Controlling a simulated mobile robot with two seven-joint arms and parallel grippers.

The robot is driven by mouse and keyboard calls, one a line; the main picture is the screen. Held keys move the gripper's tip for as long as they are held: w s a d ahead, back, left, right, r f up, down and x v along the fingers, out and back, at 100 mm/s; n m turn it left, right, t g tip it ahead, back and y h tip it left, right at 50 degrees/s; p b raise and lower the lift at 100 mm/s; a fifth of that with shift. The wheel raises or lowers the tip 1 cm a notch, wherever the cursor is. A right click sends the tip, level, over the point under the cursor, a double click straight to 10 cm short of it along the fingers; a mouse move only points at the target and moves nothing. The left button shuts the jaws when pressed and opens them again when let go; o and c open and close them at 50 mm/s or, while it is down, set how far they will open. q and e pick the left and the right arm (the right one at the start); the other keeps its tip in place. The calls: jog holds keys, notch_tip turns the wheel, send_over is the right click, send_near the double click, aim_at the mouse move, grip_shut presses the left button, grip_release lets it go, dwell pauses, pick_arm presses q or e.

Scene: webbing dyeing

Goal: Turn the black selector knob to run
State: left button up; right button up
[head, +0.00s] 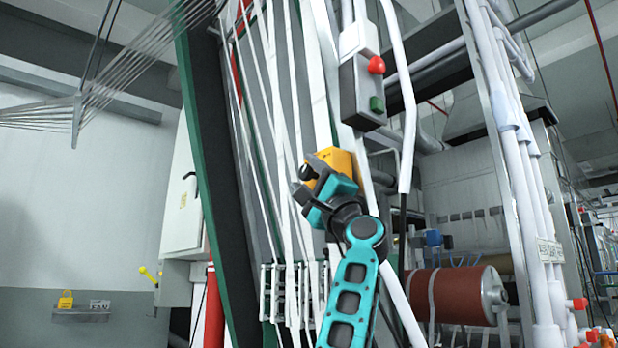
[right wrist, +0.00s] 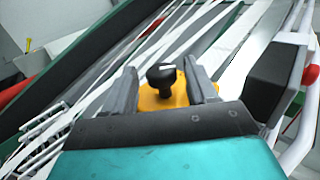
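The black selector knob (right wrist: 161,76) stands on a yellow box (right wrist: 172,98) in the right wrist view. A small white mark shows on its top. In the head view the yellow box (head: 341,160) is partly behind my right gripper (head: 308,183), and the black knob (head: 308,172) shows at its left side. In the right wrist view my right gripper's two dark fingers stand on either side of the knob, with visible gaps between them and it. The gripper is open and holds nothing. My left gripper is not in view.
A grey control box (head: 361,92) with a red button (head: 376,65) and a green button (head: 377,104) hangs just above the yellow box. White webbing strips (head: 283,130) run close on the left, beside a green-edged frame (head: 205,150). A brown roller (head: 455,294) sits lower right.

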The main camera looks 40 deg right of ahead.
jog(key=shift+y, duration=0.3)
jog(key=shift+s+f, duration=0.4)
jog(key=shift+f, duration=0.05)
pick_arm(q)
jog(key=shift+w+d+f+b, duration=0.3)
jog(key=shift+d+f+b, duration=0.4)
jog(key=shift+b, duration=0.95)
pick_arm(e)
jog(key=v, duration=1.1)
jog(key=shift+s, duration=0.35)
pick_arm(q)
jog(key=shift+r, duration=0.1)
pick_arm(e)
jog(key=shift+f, duration=0.1)
